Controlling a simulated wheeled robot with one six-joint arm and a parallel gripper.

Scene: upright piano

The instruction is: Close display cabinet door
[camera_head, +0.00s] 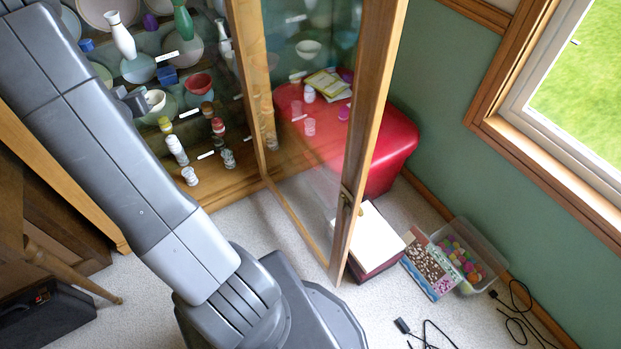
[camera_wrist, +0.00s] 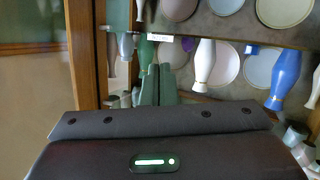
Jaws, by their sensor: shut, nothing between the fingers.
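The display cabinet door (camera_head: 372,130) is a glass panel in a wooden frame. It stands wide open, swung out from the right side of the display cabinet (camera_head: 225,187). A small handle (camera_head: 350,203) is on its free edge. My gripper (camera_wrist: 158,85) is shut and empty, with its fingers together in front of the shelves. In the head view, part of my gripper (camera_head: 130,102) shows past my arm, at the cabinet's open front and left of the door, apart from it. A wooden upright (camera_wrist: 84,55) stands left of the fingers in the wrist view.
Vases, bowls and plates crowd the shelves, including a white vase (camera_head: 121,38) and a red bowl (camera_head: 198,84). A red bench (camera_head: 392,155) stands behind the door. A white-topped box (camera_head: 372,238) and a clear bin (camera_head: 468,255) are on the floor beside it. Cables (camera_head: 518,310) lie at right.

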